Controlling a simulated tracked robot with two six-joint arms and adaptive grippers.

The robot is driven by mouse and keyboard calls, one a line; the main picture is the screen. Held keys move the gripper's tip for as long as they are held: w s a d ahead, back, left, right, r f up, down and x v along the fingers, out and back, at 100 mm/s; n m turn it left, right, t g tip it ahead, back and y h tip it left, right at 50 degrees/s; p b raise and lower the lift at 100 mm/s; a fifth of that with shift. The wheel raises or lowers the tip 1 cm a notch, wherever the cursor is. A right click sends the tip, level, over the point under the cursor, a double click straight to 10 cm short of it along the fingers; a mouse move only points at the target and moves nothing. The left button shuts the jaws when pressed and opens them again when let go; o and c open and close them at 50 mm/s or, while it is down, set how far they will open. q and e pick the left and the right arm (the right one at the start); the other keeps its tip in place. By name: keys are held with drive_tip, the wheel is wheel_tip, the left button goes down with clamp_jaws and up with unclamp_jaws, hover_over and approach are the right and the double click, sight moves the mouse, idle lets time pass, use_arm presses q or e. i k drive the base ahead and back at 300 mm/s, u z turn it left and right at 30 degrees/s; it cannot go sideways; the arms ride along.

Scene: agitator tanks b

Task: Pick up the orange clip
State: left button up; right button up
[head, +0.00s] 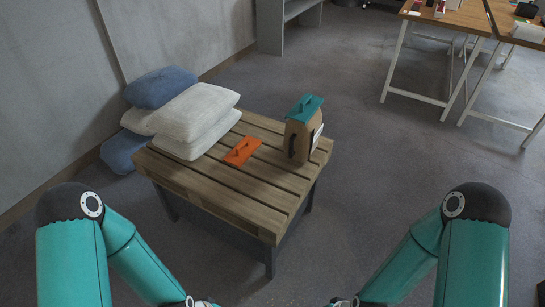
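The orange clip (242,151) lies flat on the wooden slatted top of the pallet table (213,193), near its middle. It has a small raised handle on top. It lies between the white pillows and a brown paper bag. My two teal arms come in from the lower left and lower right. Both reach down to the bottom edge of the picture, well short of the clip. My grippers are cut off below the frame, so their fingers do not show.
White pillows (192,146) are stacked at the table's left edge, beside blue pillows (160,87). Desks (455,17) stand far right. Grey floor is clear right of the table.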

sight(237, 157)
drive_tip(key=u, duration=0.2)
drive_tip(key=i, duration=0.8)
drive_tip(key=z, duration=2.4)
drive_tip(key=k, duration=0.5)
drive_tip(key=u, duration=0.75)
drive_tip(key=k, duration=0.8)
drive_tip(key=u, duration=0.95)
drive_tip(key=i, duration=0.55)
drive_tip(key=u, duration=0.2)
